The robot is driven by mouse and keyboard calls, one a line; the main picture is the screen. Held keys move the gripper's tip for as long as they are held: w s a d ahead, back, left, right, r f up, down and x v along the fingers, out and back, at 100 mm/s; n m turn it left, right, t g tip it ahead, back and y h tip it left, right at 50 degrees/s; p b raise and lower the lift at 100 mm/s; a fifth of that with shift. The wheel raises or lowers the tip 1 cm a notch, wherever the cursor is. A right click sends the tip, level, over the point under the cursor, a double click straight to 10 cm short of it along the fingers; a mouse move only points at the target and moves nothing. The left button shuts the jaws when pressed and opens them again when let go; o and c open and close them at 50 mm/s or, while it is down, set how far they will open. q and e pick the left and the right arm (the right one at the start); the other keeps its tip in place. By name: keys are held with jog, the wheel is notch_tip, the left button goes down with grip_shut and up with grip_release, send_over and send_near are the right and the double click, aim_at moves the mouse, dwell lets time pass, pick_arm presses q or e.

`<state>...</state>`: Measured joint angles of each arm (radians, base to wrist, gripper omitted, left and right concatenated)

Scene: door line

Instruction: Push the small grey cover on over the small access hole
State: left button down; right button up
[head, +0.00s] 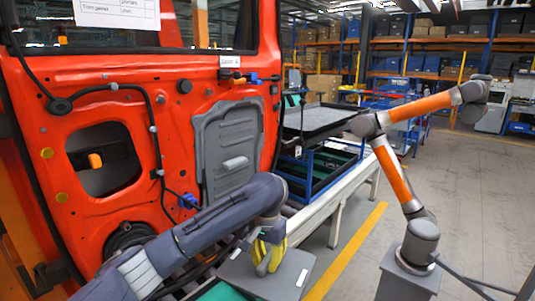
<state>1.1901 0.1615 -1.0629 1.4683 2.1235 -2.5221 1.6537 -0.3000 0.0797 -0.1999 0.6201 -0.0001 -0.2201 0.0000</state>
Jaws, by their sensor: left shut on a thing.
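The small access hole (103,160) is a dark rounded opening in the left part of the red-orange door (175,120), with an orange-yellow part showing in it. My left gripper (266,262) has yellow fingers and points down at a grey, flat-topped stand (250,284), low and right of the door. It is shut on a small grey piece between the fingers, taken as the small grey cover. The fingers hide most of this piece, and I cannot tell whether it touches the stand. My right gripper is not in view.
A large grey cover (226,130) with a handle sits on the door, right of the hole. Cables and a blue connector (189,201) run along the door. A workbench (325,122) stands behind. An orange-and-grey robot arm (398,180) stands right, with free floor beyond.

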aim_at(265, 288)
pick_arm(q)
jog(key=s+n, duration=0.1)
jog(key=s, duration=0.4)
jog(key=s+n, duration=0.1)
jog(key=s, duration=0.1)
jog(key=shift+s+a+f+n, duration=0.2)
jog(key=shift+s+a+n, duration=0.1)
jog(key=shift+s+a, duration=0.1)
jog(key=s+a+f+n, duration=0.2)
jog(key=s+a+f, duration=0.2)
jog(key=s+a, duration=0.85)
jog(key=w+a+r, duration=0.2)
jog(key=w+a, duration=0.1)
jog(key=a, duration=0.4)
jog(key=shift+r+n, duration=0.25)
jog(key=shift+n, duration=0.15)
jog(key=shift+w, duration=0.15)
